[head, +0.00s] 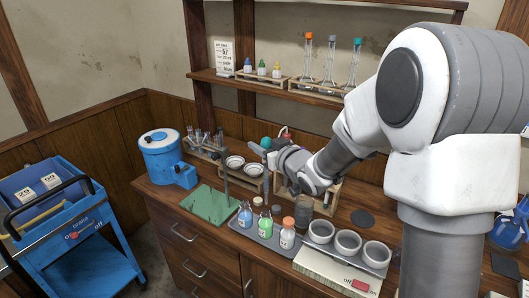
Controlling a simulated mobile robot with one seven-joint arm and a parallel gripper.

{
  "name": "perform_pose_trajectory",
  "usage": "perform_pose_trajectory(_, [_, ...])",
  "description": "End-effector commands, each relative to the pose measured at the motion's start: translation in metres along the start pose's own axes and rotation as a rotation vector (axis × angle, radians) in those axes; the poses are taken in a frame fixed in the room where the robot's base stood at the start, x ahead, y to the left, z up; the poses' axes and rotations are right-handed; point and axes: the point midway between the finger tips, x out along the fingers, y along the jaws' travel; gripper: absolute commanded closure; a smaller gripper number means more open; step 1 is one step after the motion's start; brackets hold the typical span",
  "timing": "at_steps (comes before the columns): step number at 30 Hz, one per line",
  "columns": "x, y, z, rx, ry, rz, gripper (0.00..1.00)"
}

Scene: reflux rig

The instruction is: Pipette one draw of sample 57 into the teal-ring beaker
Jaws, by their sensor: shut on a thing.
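My gripper (272,157) is over the middle of the bench, behind the bottle tray, pointing left. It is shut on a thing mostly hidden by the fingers. A teal rounded piece (265,143) shows right at the fingertips; I cannot tell if it belongs to the held thing. Bottles with a blue (245,215), a green (265,226) and an orange-white body (287,234) stand on the grey tray (262,240); their numbers are too small to read. A card on the shelf (225,57) reads 57. I cannot make out a teal-ring beaker.
Several white cups (348,242) stand at the front right by a switched box (335,275). A wooden rack (327,205) is partly behind my gripper. A green mat (208,204) with a thin upright rod and a blue canister (165,158) are on the left. Flasks (331,62) stand on the shelf.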

Motion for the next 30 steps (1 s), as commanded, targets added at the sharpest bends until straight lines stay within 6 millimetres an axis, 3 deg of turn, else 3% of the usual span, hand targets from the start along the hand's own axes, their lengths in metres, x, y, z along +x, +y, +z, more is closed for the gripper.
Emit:
perform_pose_trajectory(11, [0.003,-0.001,0.008,0.000,0.000,-0.005,1.00])
perform_pose_trajectory(30, [0.015,-0.001,0.070,0.000,0.000,-0.004,1.00])
